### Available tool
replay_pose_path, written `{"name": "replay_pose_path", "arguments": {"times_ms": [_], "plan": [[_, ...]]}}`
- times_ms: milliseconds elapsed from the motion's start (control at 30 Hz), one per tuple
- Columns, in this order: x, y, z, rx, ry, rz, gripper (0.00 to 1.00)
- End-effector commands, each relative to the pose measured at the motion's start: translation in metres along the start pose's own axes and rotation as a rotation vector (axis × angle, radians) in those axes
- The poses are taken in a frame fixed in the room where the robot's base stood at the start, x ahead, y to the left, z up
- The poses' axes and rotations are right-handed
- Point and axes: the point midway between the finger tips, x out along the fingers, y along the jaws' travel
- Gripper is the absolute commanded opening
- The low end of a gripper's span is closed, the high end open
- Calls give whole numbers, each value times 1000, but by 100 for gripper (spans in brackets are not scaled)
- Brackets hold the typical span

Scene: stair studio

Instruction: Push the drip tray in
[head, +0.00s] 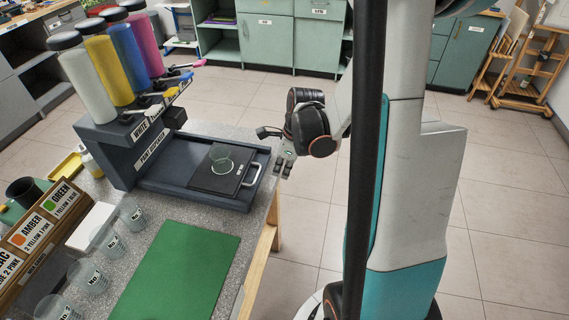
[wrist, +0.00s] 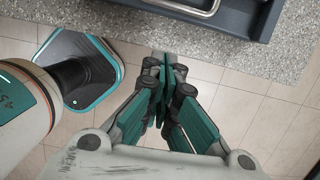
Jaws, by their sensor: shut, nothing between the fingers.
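The dark drip tray (head: 211,181) sits at the base of the paint dispenser (head: 126,144), partly slid out toward the right, with a metal handle (head: 252,175) at its right end. A clear cup (head: 222,163) stands on the tray. My gripper (head: 285,165) is shut and empty, just right of the handle and apart from it, near the table's edge. In the wrist view my gripper (wrist: 164,70) points toward the table edge, with the tray handle (wrist: 190,8) at the top.
A green mat (head: 178,272) lies on the speckled table in front of the dispenser. Several clear cups (head: 132,215) stand along the left, by a sign rack (head: 38,228). Paint bottles (head: 84,82) top the dispenser. The floor (head: 500,205) right of the table is open.

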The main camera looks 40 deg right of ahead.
Motion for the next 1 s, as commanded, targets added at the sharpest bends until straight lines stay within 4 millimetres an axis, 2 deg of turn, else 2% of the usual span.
{"name": "replay_pose_path", "arguments": {"times_ms": [33,67,233,433,833,933,1000], "plan": [[14,-1,0,-1,0,0,0],[19,0,0,0,0,0,0],[27,0,23,-3,0,1,0],[32,0,35,-1,0,0,0],[32,0,38,0,0,0,0],[34,0,48,-2,0,1,0],[38,0,63,-5,0,1,0]]}}
